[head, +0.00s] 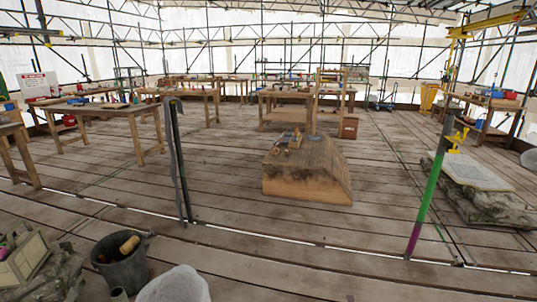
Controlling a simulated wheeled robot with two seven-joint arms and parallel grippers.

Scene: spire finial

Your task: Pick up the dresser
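I cannot make out the dresser for certain. Small wooden pieces (294,142) and a small grey item lie on top of a low wooden block with sloping sides (305,183) in the middle of the floor. They are too small to name. A dark bucket (122,270) at the lower left holds an item with a rounded, light wooden end (129,244); the rest of it is hidden inside the bucket. Neither of my grippers shows in the head view.
A dark upright post (180,160) stands left of the block. A green and purple pole (428,200) with a yellow fitting leans at the right. A grey slab (470,172) lies beyond it. Wooden tables (105,110) stand behind. Plank floor around the block is clear.

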